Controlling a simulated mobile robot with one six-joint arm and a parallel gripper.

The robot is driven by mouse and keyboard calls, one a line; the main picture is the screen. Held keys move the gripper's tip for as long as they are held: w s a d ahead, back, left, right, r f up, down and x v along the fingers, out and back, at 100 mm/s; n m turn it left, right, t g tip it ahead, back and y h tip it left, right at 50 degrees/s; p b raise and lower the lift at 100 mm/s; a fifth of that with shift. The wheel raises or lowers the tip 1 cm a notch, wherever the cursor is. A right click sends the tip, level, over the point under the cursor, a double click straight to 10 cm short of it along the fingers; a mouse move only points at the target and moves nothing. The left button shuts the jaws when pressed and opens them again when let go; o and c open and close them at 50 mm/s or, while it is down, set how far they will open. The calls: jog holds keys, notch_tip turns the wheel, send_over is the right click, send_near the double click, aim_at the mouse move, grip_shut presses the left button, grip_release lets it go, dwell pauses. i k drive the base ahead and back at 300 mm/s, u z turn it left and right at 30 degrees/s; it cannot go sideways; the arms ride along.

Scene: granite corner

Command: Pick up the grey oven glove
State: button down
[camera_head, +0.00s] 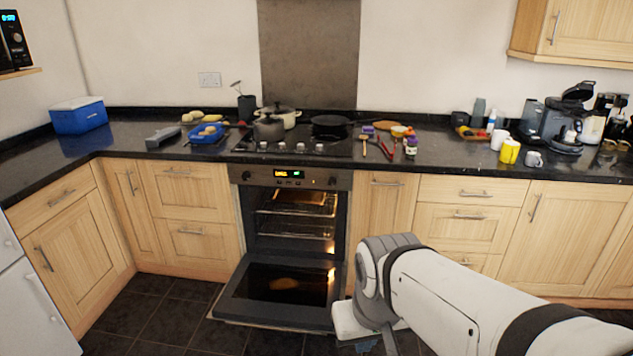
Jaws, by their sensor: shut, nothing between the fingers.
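A grey, elongated object (163,136) that looks like the grey oven glove lies on the dark granite worktop, left of the blue tray. It is small in the view and its details cannot be made out. My gripper (366,344) is low at the bottom of the view, in front of the oven and far from the glove. It is shut and empty, and it is partly cut off by the lower edge.
The oven door (275,290) hangs open and juts out low beside my gripper. The blue tray (208,132) with food, a grey pot (268,128) and a black pan (329,121) stand on the counter. A blue cool box (78,116) sits in the left corner.

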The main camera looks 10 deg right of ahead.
aim_at(153, 141)
jog(key=z, duration=0.05)
jog(key=i, duration=1)
jog(key=z, duration=0.1)
